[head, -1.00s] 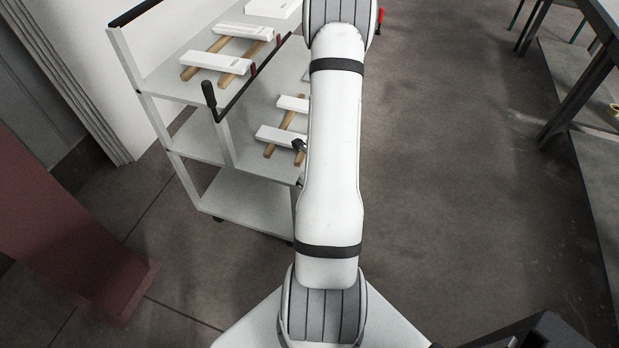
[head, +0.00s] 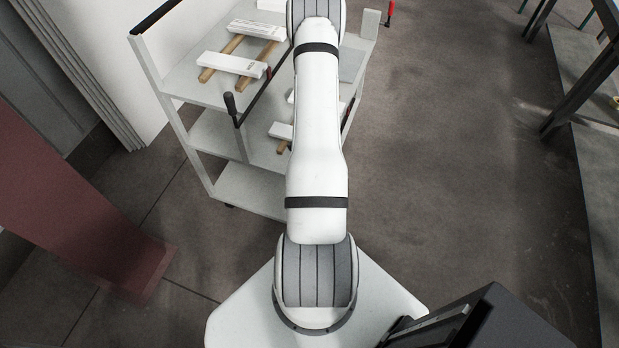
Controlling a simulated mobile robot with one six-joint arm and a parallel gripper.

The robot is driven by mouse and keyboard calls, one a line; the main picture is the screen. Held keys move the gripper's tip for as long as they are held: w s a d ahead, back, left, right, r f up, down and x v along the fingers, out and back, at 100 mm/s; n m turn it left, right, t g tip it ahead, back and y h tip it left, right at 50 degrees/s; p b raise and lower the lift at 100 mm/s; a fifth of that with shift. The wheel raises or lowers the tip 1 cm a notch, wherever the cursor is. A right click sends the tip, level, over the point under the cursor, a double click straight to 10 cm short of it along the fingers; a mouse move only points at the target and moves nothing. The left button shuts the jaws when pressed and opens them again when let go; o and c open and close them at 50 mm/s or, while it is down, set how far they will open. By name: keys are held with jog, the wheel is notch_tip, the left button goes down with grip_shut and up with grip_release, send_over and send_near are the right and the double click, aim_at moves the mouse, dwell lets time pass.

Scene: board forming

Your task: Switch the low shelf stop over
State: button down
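A grey shelf trolley (head: 243,192) stands ahead, partly behind my arm. A black rod (head: 262,93) with a thick black handle (head: 230,104) slants along its near side, above the lower shelf. A small red part (head: 268,73) sits on this rod. Another red part (head: 389,14) shows at the trolley's far right. I cannot tell which part is the low shelf stop; my arm covers much of the lower shelf. My gripper is not in view, hidden behind my arm or out of the picture.
White boards lie on wooden strips on the upper shelf; one white board (head: 231,65) is at its near end. Another white board (head: 281,131) lies lower. A red post (head: 75,200) stands at the left. The floor (head: 450,150) right of the trolley is clear.

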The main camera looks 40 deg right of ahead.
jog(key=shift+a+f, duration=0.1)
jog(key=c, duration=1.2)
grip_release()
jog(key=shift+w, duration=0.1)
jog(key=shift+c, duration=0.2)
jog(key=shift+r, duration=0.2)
